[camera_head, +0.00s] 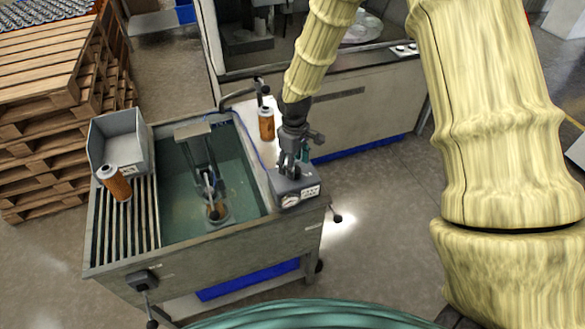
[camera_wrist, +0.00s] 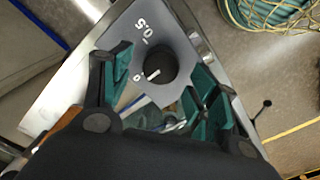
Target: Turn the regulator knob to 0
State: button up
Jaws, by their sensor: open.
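The black regulator knob (camera_wrist: 157,66) sits on a grey regulator box (camera_wrist: 172,28), seen from above in the wrist view. The plate carries the marks 0.5 and 0 on the knob's left side. A white line on the knob points to the left and slightly down, toward the 0 mark. My gripper (camera_wrist: 163,80) is open, with one teal-padded finger on each side of the knob and visible gaps to it. In the head view my gripper (camera_head: 292,160) is over the regulator box (camera_head: 296,190) on the sink's right corner and hides the knob.
A sink basin (camera_head: 245,190) holds water and a stand with a cartridge. An orange cartridge (camera_head: 267,124) stands behind the gripper; another (camera_head: 114,183) leans by a grey bin (camera_head: 117,143) on the slatted rack. Pallets (camera_head: 60,90) are stacked at the left.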

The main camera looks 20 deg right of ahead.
notch_tip(320, 180, up, 9)
dwell(0.4)
dwell(0.4)
